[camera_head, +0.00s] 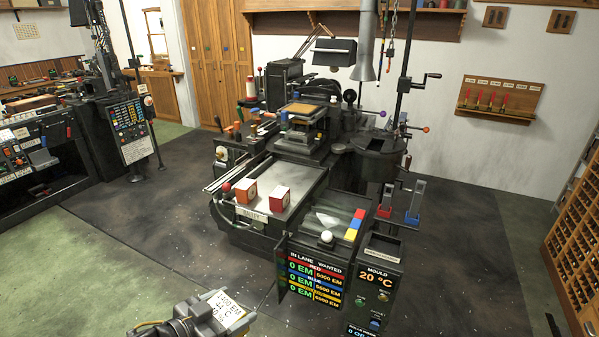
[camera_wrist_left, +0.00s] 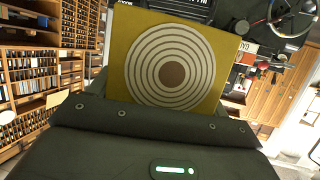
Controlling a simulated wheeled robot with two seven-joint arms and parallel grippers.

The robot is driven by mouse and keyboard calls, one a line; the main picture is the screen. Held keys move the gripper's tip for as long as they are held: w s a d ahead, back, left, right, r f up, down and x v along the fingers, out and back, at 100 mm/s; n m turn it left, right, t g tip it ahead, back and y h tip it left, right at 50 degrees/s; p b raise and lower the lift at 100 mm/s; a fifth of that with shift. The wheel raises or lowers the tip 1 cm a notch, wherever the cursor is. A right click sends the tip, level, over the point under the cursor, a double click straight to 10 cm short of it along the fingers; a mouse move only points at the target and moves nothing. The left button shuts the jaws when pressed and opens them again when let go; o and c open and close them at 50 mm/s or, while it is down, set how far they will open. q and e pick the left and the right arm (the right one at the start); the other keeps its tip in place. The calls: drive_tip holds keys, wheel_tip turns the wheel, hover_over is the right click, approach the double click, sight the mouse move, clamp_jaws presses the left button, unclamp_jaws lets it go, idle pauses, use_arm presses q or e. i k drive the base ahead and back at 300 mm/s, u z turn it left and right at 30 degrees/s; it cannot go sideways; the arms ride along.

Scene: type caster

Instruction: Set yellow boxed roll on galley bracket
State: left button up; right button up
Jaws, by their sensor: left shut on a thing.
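The yellow boxed roll (camera_wrist_left: 118,32) shows in the left wrist view as a square yellow face with white and grey rings around a brown centre. My left gripper (camera_wrist_left: 165,112) is shut on it. In the head view my left gripper (camera_head: 195,322) is at the bottom edge, in front of the machine and apart from it, next to a white printed label (camera_head: 222,304); no yellow face shows there. The flat galley (camera_head: 315,180) lies on the machine, with a GALLEY label (camera_head: 251,214) at its front edge. I cannot tell which part is the bracket. My right gripper is out of view.
Two red-and-white boxes (camera_head: 279,197) (camera_head: 245,190) stand on the galley. Red, blue and yellow blocks (camera_head: 355,225) are to its right. Display panels (camera_head: 315,280) (camera_head: 380,280) stand at the machine's front right. The floor at left (camera_head: 120,230) is clear.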

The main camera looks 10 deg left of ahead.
sight(285, 182)
drive_tip(key=z, duration=0.15)
drive_tip(key=i, duration=1.8)
drive_tip(key=z, duration=0.2)
